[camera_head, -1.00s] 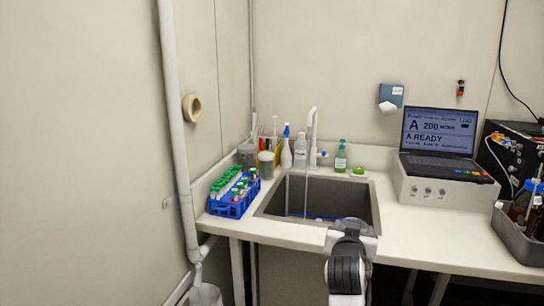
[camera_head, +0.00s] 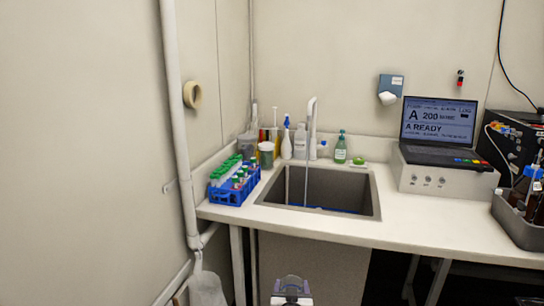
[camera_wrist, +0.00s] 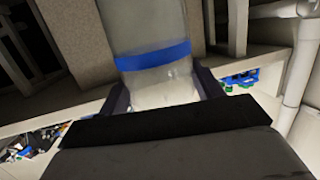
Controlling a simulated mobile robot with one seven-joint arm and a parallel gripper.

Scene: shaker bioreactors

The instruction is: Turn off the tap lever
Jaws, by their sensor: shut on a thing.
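The tap (camera_head: 311,112) is a tall white curved spout at the back of the sink (camera_head: 345,188). A thin vertical streak, which looks like running water, drops from it into the basin. A small white and blue part beside the tap's base, apparently the lever (camera_head: 322,149), is too small to tell its position. In the head view only part of my arm's end shows at the bottom edge, below and in front of the counter, well away from the tap.
A blue rack of green-capped tubes (camera_head: 233,196) stands left of the sink. Several bottles, including a green soap bottle (camera_head: 340,148), line the back. A laptop (camera_head: 440,130) on a white box (camera_head: 440,180) is at right. The counter front right of the sink (camera_head: 425,230) is clear.

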